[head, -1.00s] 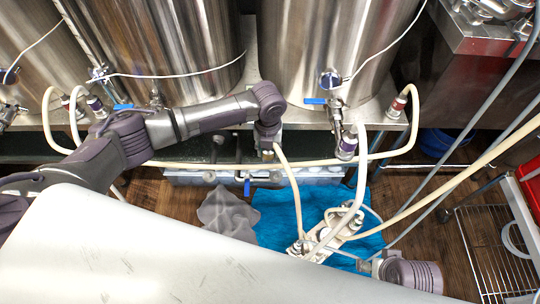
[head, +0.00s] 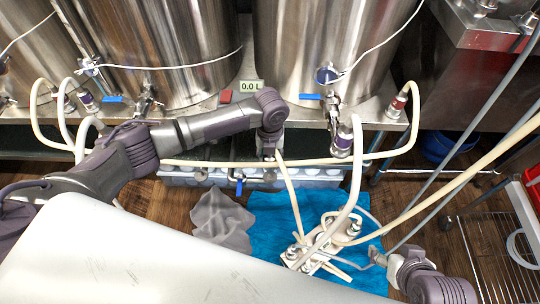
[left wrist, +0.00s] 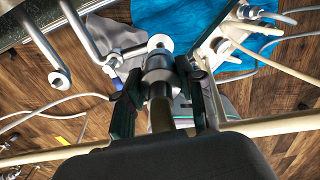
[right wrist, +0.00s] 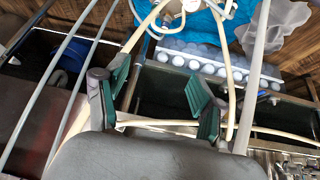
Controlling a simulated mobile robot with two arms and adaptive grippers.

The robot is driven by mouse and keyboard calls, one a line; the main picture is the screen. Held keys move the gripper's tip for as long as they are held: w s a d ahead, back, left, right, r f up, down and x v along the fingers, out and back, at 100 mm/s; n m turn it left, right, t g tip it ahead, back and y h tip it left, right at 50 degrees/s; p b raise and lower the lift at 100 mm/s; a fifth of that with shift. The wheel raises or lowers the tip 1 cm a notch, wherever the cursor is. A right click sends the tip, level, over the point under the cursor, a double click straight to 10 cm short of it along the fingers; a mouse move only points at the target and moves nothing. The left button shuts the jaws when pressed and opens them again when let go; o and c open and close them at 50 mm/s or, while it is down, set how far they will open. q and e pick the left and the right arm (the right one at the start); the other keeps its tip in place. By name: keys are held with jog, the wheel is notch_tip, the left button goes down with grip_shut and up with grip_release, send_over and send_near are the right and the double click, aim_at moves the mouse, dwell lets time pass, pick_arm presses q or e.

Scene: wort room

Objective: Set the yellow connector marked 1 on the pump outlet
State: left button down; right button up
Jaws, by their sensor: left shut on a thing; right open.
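My left gripper (head: 269,156) reaches down beyond the table edge, below the tanks. In the left wrist view its dark green fingers (left wrist: 158,95) are shut around a metal connector (left wrist: 158,70) with a hose behind it. I cannot make out its yellow mark or number. A white round face (left wrist: 160,42) at the end of a steel pipe (left wrist: 110,52) lies right at the connector's front; I cannot tell whether they touch. My right gripper (head: 378,259) is at the lower right; in the right wrist view its fingers (right wrist: 160,88) stand apart and empty.
A white hose manifold (head: 325,238) stands on a blue cloth (head: 275,215). A grey cloth (head: 222,220) lies left of it. A blue-handled valve (head: 239,185) is near my left gripper. A second steel pipe (left wrist: 60,78) sticks out left. Pale hoses (head: 440,190) cross the right side.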

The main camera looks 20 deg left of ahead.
pick_arm(q)
notch_tip(320, 180, down, 3)
jog(key=shift+b, duration=1.15)
jog(key=shift+f, duration=0.35)
pick_arm(e)
jog(key=w+a+r+t+y, duration=0.2)
jog(key=w+a+r+t, duration=0.1)
jog(key=w+r+t, duration=0.4)
jog(key=shift+w+a+r, duration=0.15)
jog(key=shift+w+a, duration=0.15)
jog(key=shift+w, duration=0.8)
jog(key=shift+s+d+f+g, duration=0.1)
jog(key=shift+s+f+g, duration=0.2)
jog(key=shift+f, duration=0.15)
jog(key=shift+s+d+f+g+h, duration=0.3)
jog(key=shift+s+f+g, duration=0.1)
jog(key=shift+f, duration=0.15)
jog(key=shift+s+f, duration=0.2)
pick_arm(q)
jog(key=shift+f, duration=0.15)
pick_arm(e)
jog(key=shift+w+r, duration=0.2)
jog(key=shift+w+a+r, duration=0.1)
jog(key=shift+a+r, duration=0.1)
pick_arm(q)
jog(key=shift+f, duration=0.1)
pick_arm(e)
jog(key=shift+t, duration=0.3)
